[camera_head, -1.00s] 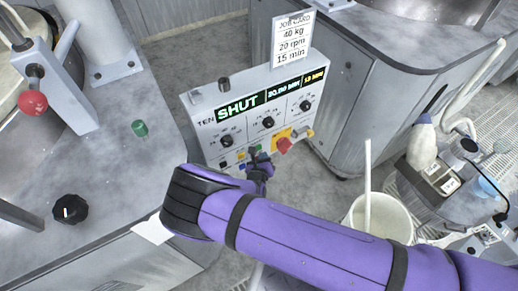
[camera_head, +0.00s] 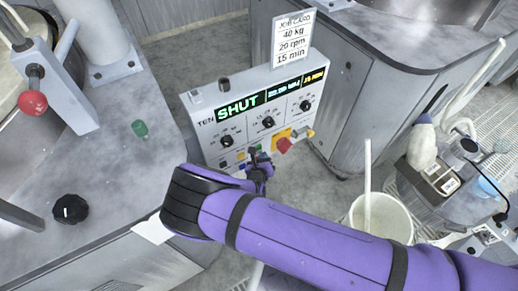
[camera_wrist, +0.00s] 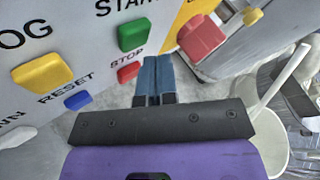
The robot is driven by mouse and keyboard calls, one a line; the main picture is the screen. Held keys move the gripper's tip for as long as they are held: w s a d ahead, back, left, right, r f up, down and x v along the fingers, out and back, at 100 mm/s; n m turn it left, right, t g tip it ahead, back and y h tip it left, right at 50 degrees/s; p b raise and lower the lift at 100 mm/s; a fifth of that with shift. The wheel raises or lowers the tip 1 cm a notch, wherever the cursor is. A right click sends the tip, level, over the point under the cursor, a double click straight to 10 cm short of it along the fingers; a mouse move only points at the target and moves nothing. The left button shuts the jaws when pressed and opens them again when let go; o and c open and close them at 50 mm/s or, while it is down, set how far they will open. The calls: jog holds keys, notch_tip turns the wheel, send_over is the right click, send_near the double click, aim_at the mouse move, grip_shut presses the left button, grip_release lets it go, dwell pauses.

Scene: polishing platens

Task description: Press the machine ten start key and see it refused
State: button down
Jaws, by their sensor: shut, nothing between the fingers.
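The machine ten control panel (camera_head: 250,92) stands upright, marked TEN, with SHUT in green on its display (camera_head: 238,106). In the wrist view the green START key (camera_wrist: 133,33) sits above the red STOP key (camera_wrist: 128,72). My gripper (camera_wrist: 154,68) is shut and empty, its blue fingertips just right of and below the START key and right of STOP. I cannot tell whether the tips touch the panel. In the head view my gripper (camera_head: 256,156) is at the panel's lower middle and hides some keys.
A yellow JOG key (camera_wrist: 43,72), a blue RESET key (camera_wrist: 77,101) and a red button (camera_wrist: 200,38) on a yellow plate are close by. A job card (camera_head: 292,38) stands on the panel top. A white bucket (camera_head: 384,216) stands on the right.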

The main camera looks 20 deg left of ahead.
jog(key=shift+w+a, duration=0.1)
jog(key=shift+a, duration=0.05)
jog(key=shift+w+a, duration=0.15)
jog(key=shift+w+a, duration=0.3)
jog(key=shift+a, duration=0.05)
dwell(0.8)
dwell(0.4)
jog(key=shift+s+d, duration=0.55)
jog(key=shift+d, duration=0.1)
jog(key=shift+s+d, duration=1.65)
jog(key=shift+d, duration=0.25)
